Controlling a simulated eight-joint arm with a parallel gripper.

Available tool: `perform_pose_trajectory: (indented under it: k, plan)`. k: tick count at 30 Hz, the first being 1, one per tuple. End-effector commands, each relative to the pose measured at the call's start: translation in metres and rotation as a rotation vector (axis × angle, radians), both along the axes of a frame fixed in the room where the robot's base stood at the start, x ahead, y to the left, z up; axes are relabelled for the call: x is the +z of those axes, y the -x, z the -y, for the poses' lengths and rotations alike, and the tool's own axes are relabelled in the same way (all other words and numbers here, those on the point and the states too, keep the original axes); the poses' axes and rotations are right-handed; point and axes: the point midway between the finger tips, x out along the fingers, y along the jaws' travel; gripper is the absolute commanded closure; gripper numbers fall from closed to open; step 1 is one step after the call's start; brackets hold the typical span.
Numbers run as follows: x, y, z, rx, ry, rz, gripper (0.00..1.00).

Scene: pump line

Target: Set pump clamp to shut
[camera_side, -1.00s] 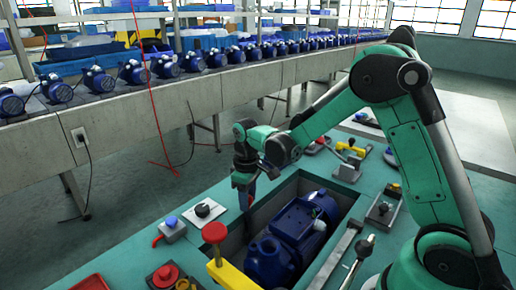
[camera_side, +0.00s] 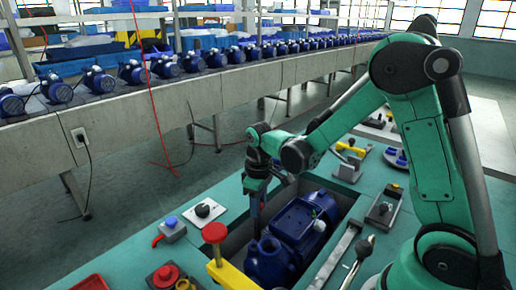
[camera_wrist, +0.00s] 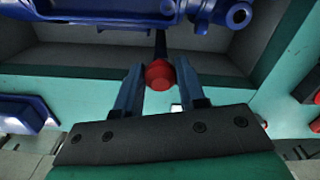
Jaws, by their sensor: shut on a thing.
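The pump clamp shows in the wrist view as a dark lever with a round red knob (camera_wrist: 159,74); the lever runs up towards the blue pump. My gripper (camera_wrist: 158,88) has its two blue fingers on either side of this knob and is shut on it. In the side view, my gripper (camera_side: 256,215) points down at the left edge of the pit, beside the blue pump (camera_side: 295,232). The knob cannot be made out there. The blue pump lies in the pit and is only partly seen at the top of the wrist view.
A yellow bracket with a red top (camera_side: 214,233) stands at the pit's near left corner. A yellow-handled device (camera_side: 350,150) stands beyond the pit. Small switches (camera_side: 171,224) sit on the green bench to the left. A conveyor (camera_side: 150,118) with several pumps runs behind.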

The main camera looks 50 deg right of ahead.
Motion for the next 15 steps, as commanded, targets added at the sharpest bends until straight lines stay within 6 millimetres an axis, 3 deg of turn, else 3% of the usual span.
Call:
perform_pose_trajectory:
  k: [1, 2, 5, 15]
  plan:
    - [-0.0003, 0.0037, -0.0003, 0.0, -0.001, -0.015, 1.0]
    - [-0.0003, 0.0038, -0.0003, 0.0, -0.001, -0.015, 0.59]
    - [-0.0003, 0.0034, -0.0004, 0.0, -0.001, -0.014, 0.33]
    - [0.0022, 0.0024, -0.0004, 0.0, -0.002, -0.01, 0.33]
